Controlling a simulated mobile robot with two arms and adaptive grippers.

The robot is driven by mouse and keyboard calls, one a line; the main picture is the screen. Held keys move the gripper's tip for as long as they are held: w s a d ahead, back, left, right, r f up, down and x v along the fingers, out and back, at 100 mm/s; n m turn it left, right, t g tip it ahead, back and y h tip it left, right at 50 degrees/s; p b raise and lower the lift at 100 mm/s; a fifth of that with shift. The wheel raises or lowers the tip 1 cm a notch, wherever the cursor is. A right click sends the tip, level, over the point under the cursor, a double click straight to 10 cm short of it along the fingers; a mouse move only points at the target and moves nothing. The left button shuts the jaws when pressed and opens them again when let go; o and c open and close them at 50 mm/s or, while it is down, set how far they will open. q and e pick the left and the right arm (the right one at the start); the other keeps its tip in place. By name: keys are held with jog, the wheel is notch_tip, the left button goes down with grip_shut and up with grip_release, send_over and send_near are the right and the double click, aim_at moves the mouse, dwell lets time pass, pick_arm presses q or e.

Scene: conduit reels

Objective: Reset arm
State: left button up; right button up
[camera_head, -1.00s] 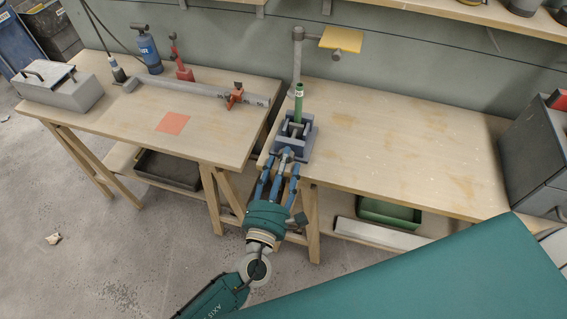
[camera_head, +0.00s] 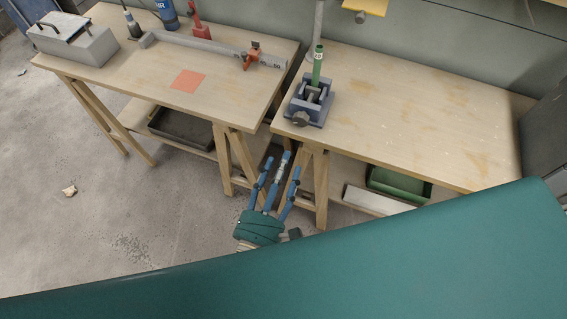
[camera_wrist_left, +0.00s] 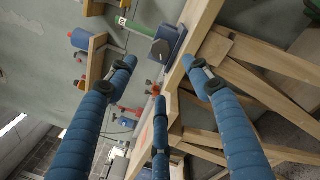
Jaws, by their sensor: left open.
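My left gripper (camera_head: 278,182) is open and empty, with its blue fingers apart, in front of and below the edge of the benches in the head view. Its fingers also show in the left wrist view (camera_wrist_left: 160,85), with nothing between them. A grey-blue vise (camera_head: 309,101) sits at the front left corner of the right bench (camera_head: 420,120). A green tube (camera_head: 318,66) stands upright in the vise; it also shows in the left wrist view (camera_wrist_left: 136,27). The gripper is apart from both. My right gripper does not show.
The left bench (camera_head: 120,75) holds a grey box (camera_head: 72,40), a long grey conduit (camera_head: 195,43) with a red clamp (camera_head: 251,56), and an orange square (camera_head: 188,81). A green tray (camera_head: 398,185) lies under the right bench. Wooden legs stand close to my gripper.

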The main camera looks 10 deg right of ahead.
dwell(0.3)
pick_arm(q)
jog(key=w+a+f+n+g+y, duration=0.25)
jog(key=a+f+n, duration=0.3)
jog(key=f, duration=0.45)
jog(key=w+a+f+n+g+y, duration=0.1)
jog(key=a+f+n+y, duration=0.4)
jog(key=f, duration=0.4)
jog(key=s+a+f+n+g+y, duration=0.1)
jog(key=s+a+f+n+g, duration=0.15)
jog(key=a+f+n, duration=0.45)
jog(key=s+a+f+n+g+y, duration=0.1)
jog(key=s+a+f+n, duration=0.25)
jog(key=f, duration=0.45)
jog(key=s+a+f+n+g, duration=0.2)
jog(key=s+f+n, duration=0.3)
jog(key=s+n, duration=0.3)
jog(key=s+a+f+n+g, duration=0.3)
jog(key=s+a+f+n, duration=0.2)
jog(key=s+n, duration=0.4)
jog(key=s+a+f+n+g, duration=0.3)
jog(key=s+f+n, duration=0.3)
jog(key=s+n, duration=0.3)
jog(key=s, duration=0.3)
jog(key=shift+s+a, duration=0.25)
jog(key=shift+a, duration=0.05)
jog(key=shift+y, duration=0.25)
